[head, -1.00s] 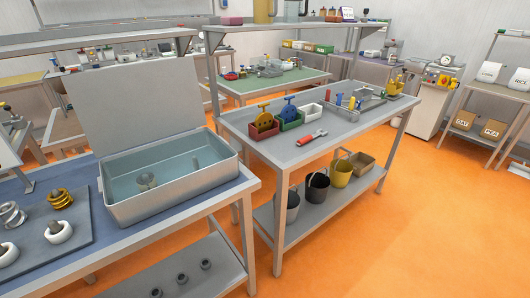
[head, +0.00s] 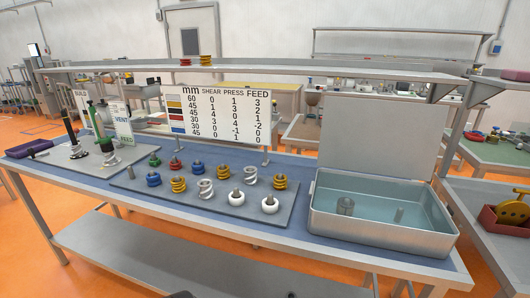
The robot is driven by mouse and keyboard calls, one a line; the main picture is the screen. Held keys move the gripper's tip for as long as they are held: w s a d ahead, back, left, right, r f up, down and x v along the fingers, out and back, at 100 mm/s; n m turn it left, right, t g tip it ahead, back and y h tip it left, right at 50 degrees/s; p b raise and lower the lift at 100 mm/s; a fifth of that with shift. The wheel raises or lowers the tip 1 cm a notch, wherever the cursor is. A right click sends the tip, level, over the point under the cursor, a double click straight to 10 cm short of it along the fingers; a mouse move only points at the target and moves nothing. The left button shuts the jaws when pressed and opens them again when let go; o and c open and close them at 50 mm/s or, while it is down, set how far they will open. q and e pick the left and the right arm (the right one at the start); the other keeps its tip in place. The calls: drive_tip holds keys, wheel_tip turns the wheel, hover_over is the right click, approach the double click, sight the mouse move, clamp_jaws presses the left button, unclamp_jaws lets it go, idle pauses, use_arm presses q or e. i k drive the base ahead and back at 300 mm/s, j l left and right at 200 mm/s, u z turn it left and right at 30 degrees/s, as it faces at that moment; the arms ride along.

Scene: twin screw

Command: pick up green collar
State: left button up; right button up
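A small green collar (head: 155,161) with a dark centre sits at the back left of the grey mat (head: 226,213) on the workbench, in the head view. A red collar (head: 175,164) is just to its right, and a blue collar (head: 153,180) is in front of it. Neither of my grippers can be made out; only a small dark shape, which I cannot identify, shows at the bottom edge.
A sign (head: 226,115) with a number table stands behind the mat. An open metal case (head: 378,235) is at the right of the bench. A grey plate (head: 74,155) with upright tools is at the left. The lower shelf (head: 140,255) looks mostly bare.

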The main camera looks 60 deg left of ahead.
sight(155, 163)
drive_tip(key=u, duration=2.7)
